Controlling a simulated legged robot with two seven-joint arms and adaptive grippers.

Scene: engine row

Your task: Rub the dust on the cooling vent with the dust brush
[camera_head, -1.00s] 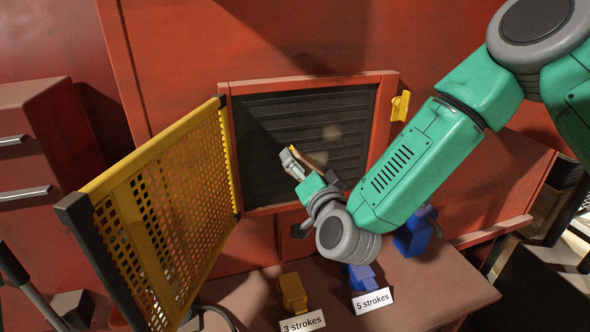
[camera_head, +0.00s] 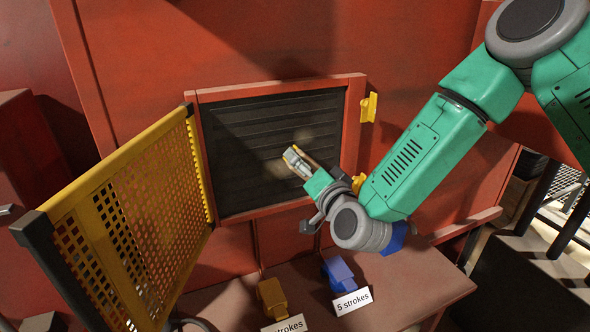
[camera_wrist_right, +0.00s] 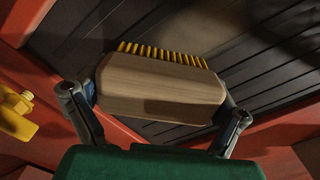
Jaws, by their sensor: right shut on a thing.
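The cooling vent (camera_head: 240,170) is a dark slatted panel in a red frame, and its slats also fill the back of the right wrist view (camera_wrist_right: 270,60). Pale dust patches (camera_head: 304,136) show on its lower right part. My right gripper (camera_head: 297,160) is in front of the vent near these patches. In the right wrist view its fingers are shut on the wooden body of the dust brush (camera_wrist_right: 160,90). The brush's yellow bristles (camera_wrist_right: 165,53) face the slats; I cannot tell whether they touch. My left gripper is not in view.
A yellow perforated door (camera_head: 130,225) hangs open left of the vent. A yellow latch (camera_head: 369,107) sits on the right of the frame. Below, a ledge carries a yellow block (camera_head: 271,297) and a blue block (camera_head: 338,272) with stroke labels, one reading "5 strokes" (camera_head: 352,301).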

